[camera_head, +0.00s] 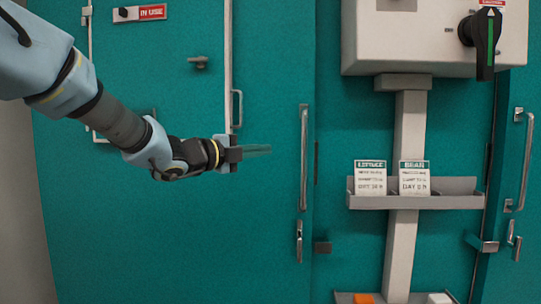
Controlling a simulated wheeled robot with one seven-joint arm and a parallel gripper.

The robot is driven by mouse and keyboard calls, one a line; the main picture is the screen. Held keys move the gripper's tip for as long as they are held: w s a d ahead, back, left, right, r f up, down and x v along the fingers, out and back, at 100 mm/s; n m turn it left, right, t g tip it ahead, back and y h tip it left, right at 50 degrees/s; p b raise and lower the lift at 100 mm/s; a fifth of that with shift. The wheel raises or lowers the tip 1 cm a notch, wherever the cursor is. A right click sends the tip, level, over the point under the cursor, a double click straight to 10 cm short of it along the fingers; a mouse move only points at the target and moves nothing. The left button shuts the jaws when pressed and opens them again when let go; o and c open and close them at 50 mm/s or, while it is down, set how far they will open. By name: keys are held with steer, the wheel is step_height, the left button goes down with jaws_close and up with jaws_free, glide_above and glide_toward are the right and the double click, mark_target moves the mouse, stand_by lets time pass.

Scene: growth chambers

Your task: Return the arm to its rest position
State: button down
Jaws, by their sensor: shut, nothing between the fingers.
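My arm reaches in from the upper left, with pale blue links and a dark grey forearm. My gripper (258,150) is at the end of it, left of centre, pointing right. Its fingers look closed together with nothing between them. It hangs in front of a teal chamber door (110,240), left of that door's long vertical handle (303,160), and appears apart from it.
A pale post (403,250) at right carries a grey box with a dark rotary handle (485,35). A grey tray (450,202) on it holds cards marked LETTUCE (370,178) and BEAN (414,178). A lower tray holds an orange item (364,298). A red IN USE sign (152,12) is at upper left.

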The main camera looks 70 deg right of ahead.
steer(key=shift+w+a, duration=0.1)
steer(key=shift+a, duration=0.1)
steer(key=shift+w, duration=0.1)
